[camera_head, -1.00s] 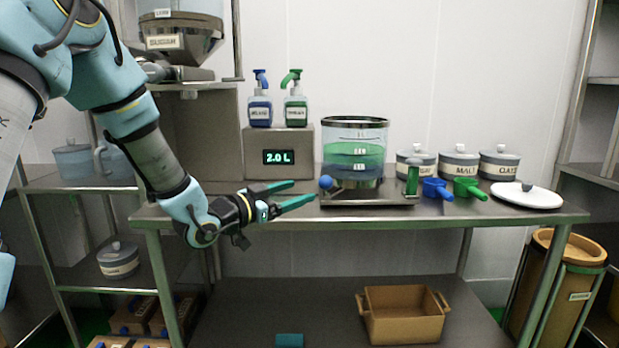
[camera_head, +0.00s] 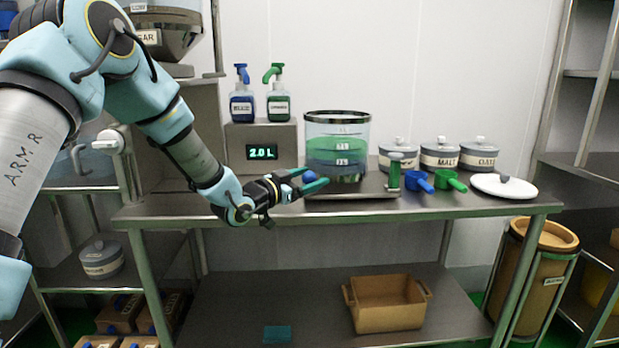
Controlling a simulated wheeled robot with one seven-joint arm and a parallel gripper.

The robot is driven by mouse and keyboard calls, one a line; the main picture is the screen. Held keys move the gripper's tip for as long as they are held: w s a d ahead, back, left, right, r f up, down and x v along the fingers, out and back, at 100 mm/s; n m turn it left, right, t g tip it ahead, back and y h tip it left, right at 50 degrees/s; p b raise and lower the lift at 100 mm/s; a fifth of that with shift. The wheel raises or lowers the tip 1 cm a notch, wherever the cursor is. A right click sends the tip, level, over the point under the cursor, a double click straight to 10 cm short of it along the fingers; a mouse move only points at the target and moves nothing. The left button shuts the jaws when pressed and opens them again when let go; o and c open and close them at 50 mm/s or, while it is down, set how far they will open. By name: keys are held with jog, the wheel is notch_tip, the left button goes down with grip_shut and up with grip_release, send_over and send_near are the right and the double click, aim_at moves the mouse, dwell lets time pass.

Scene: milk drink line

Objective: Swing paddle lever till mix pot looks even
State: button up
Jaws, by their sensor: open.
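The mix pot (camera_head: 337,130) is a clear cylinder with a dark rim, standing on a flat metal base on the table. Its contents look uneven: a green layer lies over a darker blue-green one, with mottled patches near the bottom. The paddle lever's blue ball knob (camera_head: 309,177) is at the pot's lower left. My gripper (camera_head: 312,180) is open, its green-tipped fingers reaching right around the knob in this view. I cannot tell whether they touch it. The paddle itself is not clearly visible.
A 2.0 L display box (camera_head: 262,152) with blue and green pump bottles stands behind my gripper. A green upright (camera_head: 394,172), blue scoop (camera_head: 418,182), green scoop (camera_head: 449,181), labelled jars and a white lid (camera_head: 504,187) are to the right. A brown crate (camera_head: 387,304) sits below.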

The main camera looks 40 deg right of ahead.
grip_shut()
dwell(0.5)
dwell(0.8)
